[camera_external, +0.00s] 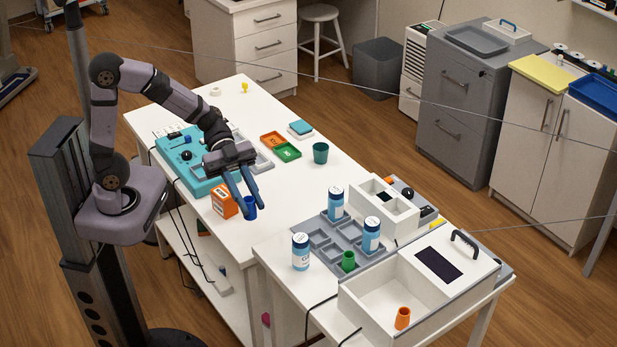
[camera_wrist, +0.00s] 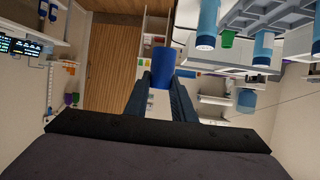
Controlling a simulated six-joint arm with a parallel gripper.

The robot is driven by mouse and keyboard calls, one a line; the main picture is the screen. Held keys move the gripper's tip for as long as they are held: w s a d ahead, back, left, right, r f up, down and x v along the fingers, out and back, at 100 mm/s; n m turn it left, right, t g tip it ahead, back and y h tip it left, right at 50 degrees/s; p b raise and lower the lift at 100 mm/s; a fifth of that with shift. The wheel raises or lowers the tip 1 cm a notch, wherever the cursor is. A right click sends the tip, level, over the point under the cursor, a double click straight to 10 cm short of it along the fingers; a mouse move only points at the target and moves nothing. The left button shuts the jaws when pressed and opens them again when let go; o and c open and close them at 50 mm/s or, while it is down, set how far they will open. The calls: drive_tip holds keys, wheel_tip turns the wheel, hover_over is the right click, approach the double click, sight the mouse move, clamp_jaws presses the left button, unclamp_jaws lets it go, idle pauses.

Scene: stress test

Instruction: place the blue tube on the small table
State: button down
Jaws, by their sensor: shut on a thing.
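My gripper (camera_external: 247,198) is shut on the blue tube (camera_external: 251,212), which sits at the fingertips near the front right edge of the long white table. In the wrist view the tube (camera_wrist: 162,67) shows as a dark blue cylinder between the two finger ends of my gripper (camera_wrist: 160,84). Whether the tube touches the tabletop beneath it is hard to tell. The small white table (camera_external: 285,280), taken to be the nearer one, stands to the right of the gripper. Its near left corner is bare.
An orange box (camera_external: 223,200) stands close left of the gripper. On the small table are a grey compartment tray (camera_external: 322,250) with blue-labelled bottles and a green cup (camera_external: 348,261), a white bin (camera_external: 378,309) with an orange cup (camera_external: 402,318), and a bottle (camera_external: 300,252).

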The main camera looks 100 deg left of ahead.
drive_tip(key=w+a+n+p, duration=0.1)
drive_tip(key=w+a, duration=0.1)
drive_tip(key=w, duration=0.8)
drive_tip(key=w+a+p, duration=0.1)
drive_tip(key=w+a, duration=0.1)
drive_tip(key=w, duration=0.7)
drive_tip(key=shift+t+y, duration=0.4)
drive_tip(key=f, duration=0.4)
drive_tip(key=w+f, duration=0.1)
drive_tip(key=f, duration=0.1)
drive_tip(key=shift+d, duration=0.15)
drive_tip(key=shift+f, duration=0.1)
wheel_tip(320, 180, down, 6)
drive_tip(key=b, duration=0.8)
drive_tip(key=shift+f, duration=0.2)
drive_tip(key=shift+s+f+b, duration=0.1)
drive_tip(key=shift+f+b, duration=0.2)
drive_tip(key=c, duration=1.4)
unclamp_jaws()
